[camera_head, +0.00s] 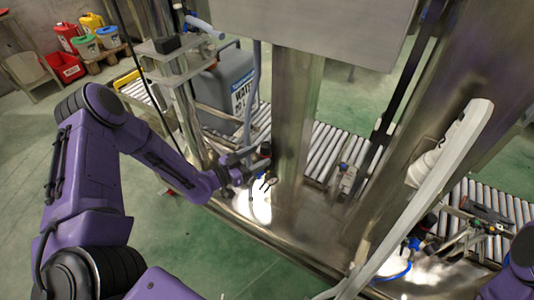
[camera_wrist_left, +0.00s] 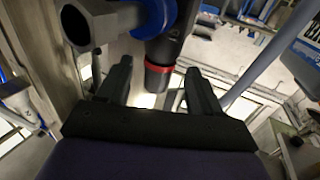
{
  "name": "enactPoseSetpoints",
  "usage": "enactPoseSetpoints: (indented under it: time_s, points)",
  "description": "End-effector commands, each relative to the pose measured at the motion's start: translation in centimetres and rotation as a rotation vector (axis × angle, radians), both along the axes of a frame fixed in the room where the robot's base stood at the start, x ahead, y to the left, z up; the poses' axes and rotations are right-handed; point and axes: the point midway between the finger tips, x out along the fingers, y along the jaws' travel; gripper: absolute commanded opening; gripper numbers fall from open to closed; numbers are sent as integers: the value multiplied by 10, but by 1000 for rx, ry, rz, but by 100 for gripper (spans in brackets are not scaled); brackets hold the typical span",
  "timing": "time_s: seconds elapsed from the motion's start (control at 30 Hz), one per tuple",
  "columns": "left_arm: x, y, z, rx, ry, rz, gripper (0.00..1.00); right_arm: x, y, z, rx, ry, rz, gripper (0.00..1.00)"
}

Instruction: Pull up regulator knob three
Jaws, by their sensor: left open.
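In the left wrist view, a dark regulator knob (camera_wrist_left: 160,70) with a red ring hangs below a blue and black body (camera_wrist_left: 155,18). I cannot read a number on it. My left gripper (camera_wrist_left: 158,80) is open, with one finger on each side of the knob; contact is not clear. In the head view my left gripper (camera_head: 248,166) is beside the steel column, near small blue and dark fittings (camera_head: 262,178). The knob is too small to tell there. My right gripper is not in view; only a purple piece of my right arm shows at the lower right edge.
A steel column (camera_head: 296,110) stands just right of my left gripper. A grey water canister (camera_head: 222,85) and a roller conveyor (camera_head: 322,150) are behind. A pale curved bar (camera_head: 430,200) crosses the right side. Blue fittings (camera_head: 412,243) sit lower right.

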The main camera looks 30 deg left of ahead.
Motion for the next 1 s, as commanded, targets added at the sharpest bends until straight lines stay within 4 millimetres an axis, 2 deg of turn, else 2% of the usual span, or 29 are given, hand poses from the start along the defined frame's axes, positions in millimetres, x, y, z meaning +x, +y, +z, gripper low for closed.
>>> enactPoseSetpoints:
  time_s: [0.1, 0.2, 0.53, 0.73, 0.83, 1.0]
  points:
    - [20, -10, -1, 0, 1, -2, 65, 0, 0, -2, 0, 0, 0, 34]
    - [31, -15, -1, 0, 2, -1, 65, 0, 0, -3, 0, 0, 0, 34]
    - [37, -18, 0, -3, 3, 0, 65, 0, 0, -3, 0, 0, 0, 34]
    - [36, -18, 0, -3, 3, 1, 0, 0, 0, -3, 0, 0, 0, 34]
    - [36, -18, 1, -3, 3, 0, 0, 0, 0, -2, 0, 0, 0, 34]
    - [36, -18, 14, -3, 4, 0, 0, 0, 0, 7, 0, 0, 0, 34]
